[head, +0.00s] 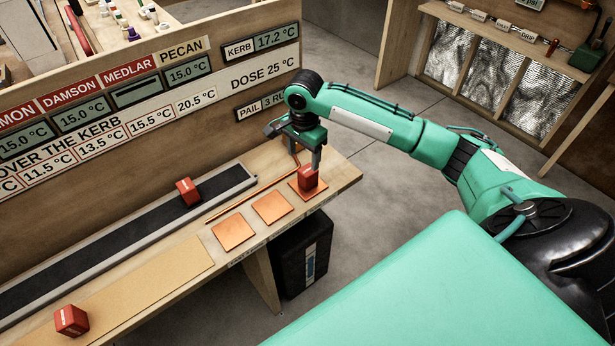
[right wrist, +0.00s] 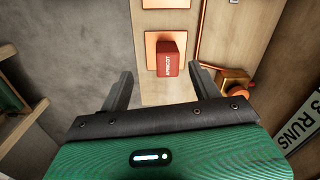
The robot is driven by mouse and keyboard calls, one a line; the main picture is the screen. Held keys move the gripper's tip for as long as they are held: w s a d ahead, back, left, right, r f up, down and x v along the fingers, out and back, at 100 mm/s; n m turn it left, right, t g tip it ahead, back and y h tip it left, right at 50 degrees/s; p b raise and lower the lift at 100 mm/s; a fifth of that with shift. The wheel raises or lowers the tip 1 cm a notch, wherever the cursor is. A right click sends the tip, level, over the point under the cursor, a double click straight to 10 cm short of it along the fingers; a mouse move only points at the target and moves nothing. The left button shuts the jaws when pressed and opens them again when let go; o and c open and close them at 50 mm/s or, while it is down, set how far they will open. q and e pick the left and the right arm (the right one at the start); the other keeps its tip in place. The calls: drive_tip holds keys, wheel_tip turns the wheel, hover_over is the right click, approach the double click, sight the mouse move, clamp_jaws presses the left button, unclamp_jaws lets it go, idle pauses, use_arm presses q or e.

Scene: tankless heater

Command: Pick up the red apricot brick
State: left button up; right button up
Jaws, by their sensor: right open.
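The red brick labelled APRICOT (right wrist: 168,62) stands on a copper plate (right wrist: 151,52) near the bench's end. In the head view this red brick (head: 308,179) is on the furthest right copper plate (head: 318,188). My right gripper (head: 307,165) is over it, pointing down. In the right wrist view my right gripper (right wrist: 161,72) is open and empty, with one finger to each side. The brick lies just beyond the fingertips, apart from both fingers. My left gripper is not in view.
Two empty copper plates (head: 234,232) (head: 272,207) lie beside it. Another red brick (head: 188,191) sits on the dark belt (head: 120,228); a third red brick (head: 71,320) is at the near left. A copper pipe (head: 240,203) and the sign wall (head: 225,125) stand behind.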

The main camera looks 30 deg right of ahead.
sight(308, 169)
drive_tip(key=shift+m, duration=0.8)
drive_tip(key=f, duration=0.2)
drive_tip(key=d+f, duration=0.1)
drive_tip(key=f, duration=0.1)
drive_tip(key=w+d+f+p, duration=0.1)
drive_tip(key=f, duration=0.1)
drive_tip(key=shift+d+f, duration=0.1)
drive_tip(key=shift+d, duration=0.15)
drive_tip(key=shift+w+f, duration=0.1)
drive_tip(key=shift+f, duration=0.4)
drive_tip(key=f, duration=0.1)
drive_tip(key=f+p, duration=0.1)
drive_tip(key=f, duration=0.2)
drive_tip(key=shift+w+d+f, duration=0.1)
drive_tip(key=shift+w+f, duration=0.1)
drive_tip(key=shift+w, duration=0.1)
drive_tip(key=shift+c, duration=0.2)
drive_tip(key=c, duration=1.2)
drive_tip(key=shift+r, duration=0.15)
